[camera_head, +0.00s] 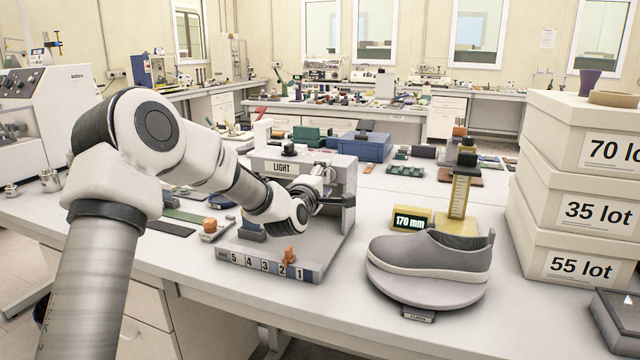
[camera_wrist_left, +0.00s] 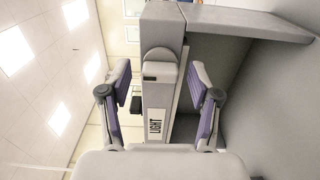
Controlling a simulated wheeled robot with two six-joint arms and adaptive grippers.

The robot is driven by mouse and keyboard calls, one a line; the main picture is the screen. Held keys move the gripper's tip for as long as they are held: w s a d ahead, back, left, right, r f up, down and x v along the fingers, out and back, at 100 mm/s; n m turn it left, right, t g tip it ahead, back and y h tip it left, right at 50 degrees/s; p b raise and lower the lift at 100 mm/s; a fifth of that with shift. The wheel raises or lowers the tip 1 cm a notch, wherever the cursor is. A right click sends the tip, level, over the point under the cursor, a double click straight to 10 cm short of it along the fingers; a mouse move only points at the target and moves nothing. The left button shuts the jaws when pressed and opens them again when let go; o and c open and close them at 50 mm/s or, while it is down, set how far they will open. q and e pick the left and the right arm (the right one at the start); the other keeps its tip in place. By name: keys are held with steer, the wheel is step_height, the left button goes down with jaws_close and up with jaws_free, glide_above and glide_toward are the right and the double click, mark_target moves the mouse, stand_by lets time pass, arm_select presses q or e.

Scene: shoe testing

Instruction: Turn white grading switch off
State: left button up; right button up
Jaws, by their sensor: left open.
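The grey grading booth (camera_head: 345,170) stands on the white table, with a LIGHT label (camera_head: 283,168) on its upper front panel. The label also shows sideways in the left wrist view (camera_wrist_left: 155,130). There, a pale rounded switch (camera_wrist_left: 158,66) with a dark slot sits on the booth's edge above the label. My left gripper (camera_head: 338,190) is at the booth's upper right front, partly hidden by its own wrist. In the wrist view its open jaws (camera_wrist_left: 160,72) lie on either side of the switch, apart from it. The switch cannot be made out in the head view. My right gripper is not in view.
A grey shoe (camera_head: 430,255) rests on a round stand right of the booth, with a yellow height gauge (camera_head: 460,190) and 170 mm display (camera_head: 411,220) behind. Labelled boxes (camera_head: 590,212) stack at the right. A numbered strip (camera_head: 262,264) with an orange marker (camera_head: 289,256) fronts the booth.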

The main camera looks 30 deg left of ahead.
arm_select(q)
steer(key=v, duration=1.1)
steer(key=shift+s, duration=0.2)
steer(key=shift+f, duration=0.1)
